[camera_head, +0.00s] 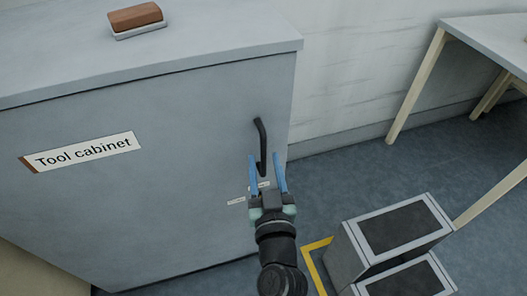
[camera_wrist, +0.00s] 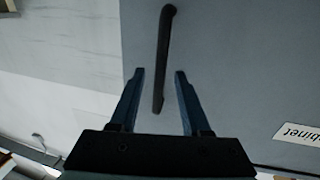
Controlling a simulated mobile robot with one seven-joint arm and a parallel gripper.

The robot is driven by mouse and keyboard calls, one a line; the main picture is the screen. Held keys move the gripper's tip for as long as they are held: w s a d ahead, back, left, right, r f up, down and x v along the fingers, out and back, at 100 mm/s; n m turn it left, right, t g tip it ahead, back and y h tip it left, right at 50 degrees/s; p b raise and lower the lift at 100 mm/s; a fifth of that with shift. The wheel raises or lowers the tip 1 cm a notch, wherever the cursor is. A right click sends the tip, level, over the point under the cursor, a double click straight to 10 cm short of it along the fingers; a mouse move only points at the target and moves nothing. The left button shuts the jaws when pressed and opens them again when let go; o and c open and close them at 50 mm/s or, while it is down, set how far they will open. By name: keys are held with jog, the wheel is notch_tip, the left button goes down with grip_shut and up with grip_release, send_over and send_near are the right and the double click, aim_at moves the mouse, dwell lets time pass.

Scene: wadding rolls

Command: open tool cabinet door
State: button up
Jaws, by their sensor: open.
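The grey tool cabinet (camera_head: 190,130) stands at the left in the head view, with a "Tool cabinet" label on its front; its door looks shut. A black bar handle (camera_head: 261,143) runs up and down near the door's right edge. My gripper (camera_head: 266,158) is open, its two blue fingers pointing at the lower part of the handle. In the wrist view the handle (camera_wrist: 163,60) reaches down between the fingertips of my gripper (camera_wrist: 160,72), with a gap on each side. The picture does not show clearly how deep the handle sits between the fingers.
A brown block-like brush (camera_head: 135,17) lies on the cabinet top. A grey step stool (camera_head: 398,232) with dark treads stands on the floor to the right of my gripper, beside yellow floor tape (camera_head: 312,262). A wooden-legged table (camera_head: 490,42) is at the upper right.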

jog(key=shift+w+a, duration=0.15)
jog(key=shift+w, duration=1.1)
jog(key=shift+c, duration=0.2)
grip_shut()
dwell(0.4)
